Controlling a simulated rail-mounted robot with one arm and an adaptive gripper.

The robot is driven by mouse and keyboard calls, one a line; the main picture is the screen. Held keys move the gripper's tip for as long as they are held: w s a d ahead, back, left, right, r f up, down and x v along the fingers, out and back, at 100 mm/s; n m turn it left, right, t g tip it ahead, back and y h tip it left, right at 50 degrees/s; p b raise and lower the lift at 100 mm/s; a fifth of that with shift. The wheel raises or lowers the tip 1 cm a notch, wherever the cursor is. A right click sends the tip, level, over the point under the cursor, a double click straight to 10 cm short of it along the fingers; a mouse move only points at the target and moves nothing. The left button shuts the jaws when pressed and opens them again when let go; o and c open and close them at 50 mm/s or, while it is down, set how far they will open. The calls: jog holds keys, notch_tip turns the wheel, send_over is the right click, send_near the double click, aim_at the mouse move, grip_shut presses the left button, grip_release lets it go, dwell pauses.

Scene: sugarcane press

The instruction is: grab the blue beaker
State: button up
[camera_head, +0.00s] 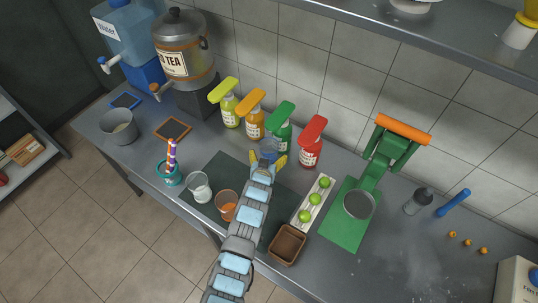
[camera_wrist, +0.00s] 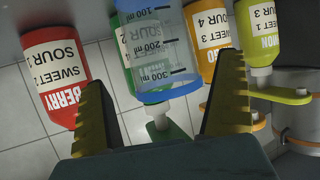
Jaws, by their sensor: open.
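The blue beaker (camera_wrist: 165,62) is clear with a blue rim and printed millilitre marks, shown upside down in the wrist view. In the head view the beaker (camera_head: 270,147) shows as a small bluish shape in front of the green bottle. My gripper (camera_head: 268,160) is open, with its yellow fingers pointing toward the beaker. In the wrist view the fingers of my gripper (camera_wrist: 163,75) stand to either side of the beaker's lower image, with gaps on both sides. I cannot tell how deep the beaker sits between them.
A red bottle (camera_head: 311,147), green bottle (camera_head: 280,138), orange bottle (camera_head: 252,119) and yellow bottle (camera_head: 229,108) line the wall behind the beaker. A tray of limes (camera_head: 301,222) and a brown bowl (camera_head: 288,245) stand right of my arm. An orange-filled cup (camera_head: 226,206) stands close on the left.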

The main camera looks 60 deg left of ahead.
aim_at(270, 145)
jog(key=shift+w+a+f, duration=0.1)
jog(key=shift+w+a, duration=0.2)
jog(key=shift+a, duration=0.2)
jog(key=shift+w+a+f, duration=0.1)
jog(key=shift+w+a, duration=0.15)
jog(key=shift+a, duration=0.2)
jog(key=shift+w+a+f, duration=0.25)
jog(key=shift+a+f, duration=0.1)
jog(key=shift+a, duration=0.05)
jog(key=shift+w+a, duration=0.25)
jog(key=c, duration=1.2)
